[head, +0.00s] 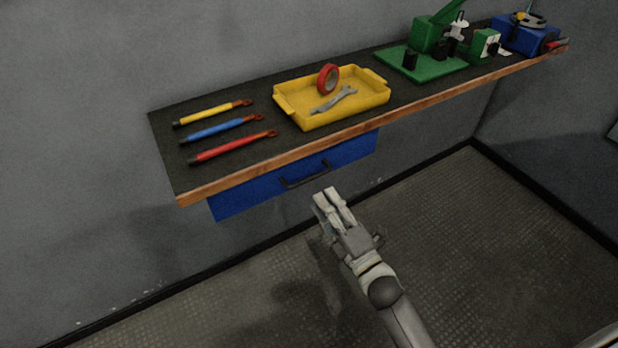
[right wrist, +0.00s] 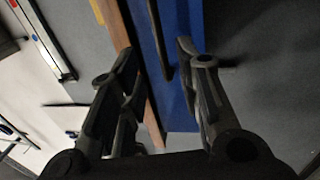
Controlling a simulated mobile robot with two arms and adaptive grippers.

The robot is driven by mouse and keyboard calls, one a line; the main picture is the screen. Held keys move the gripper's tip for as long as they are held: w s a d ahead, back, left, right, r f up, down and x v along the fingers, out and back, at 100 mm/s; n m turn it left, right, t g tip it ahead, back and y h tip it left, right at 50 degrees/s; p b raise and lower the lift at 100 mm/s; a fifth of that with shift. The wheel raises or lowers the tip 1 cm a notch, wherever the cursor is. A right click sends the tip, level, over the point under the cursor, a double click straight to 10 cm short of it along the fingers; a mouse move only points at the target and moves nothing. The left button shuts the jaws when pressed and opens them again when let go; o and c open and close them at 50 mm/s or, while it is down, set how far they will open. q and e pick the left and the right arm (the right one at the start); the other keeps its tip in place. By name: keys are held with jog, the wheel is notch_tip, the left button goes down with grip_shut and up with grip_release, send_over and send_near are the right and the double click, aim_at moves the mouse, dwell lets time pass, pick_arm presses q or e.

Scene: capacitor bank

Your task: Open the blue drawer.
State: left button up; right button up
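The blue drawer (head: 245,196) hangs under the front edge of the workbench and looks shut. Its dark bar handle (head: 306,178) runs along the middle of the front. My right gripper (head: 326,196) is in front of the drawer, just below and right of the handle in the head view, with nothing held. In the right wrist view my right gripper (right wrist: 158,52) has its fingers spread apart. The handle (right wrist: 161,40) shows between them against the blue drawer front (right wrist: 180,75). I cannot tell whether a finger touches it. My left gripper is not in view.
The workbench (head: 225,170) has a wooden front edge above the drawer. On it are yellow, blue and red tools (head: 232,147), a yellow tray (head: 365,101) with red tape and a wrench, and green and blue equipment (head: 435,68). The floor in front is clear.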

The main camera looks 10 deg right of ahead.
aim_at(309, 177)
jog(key=x, duration=0.8)
jog(key=shift+w+a+p, duration=0.1)
jog(key=shift+p, duration=0.3)
jog(key=shift+f, duration=0.1)
grip_shut()
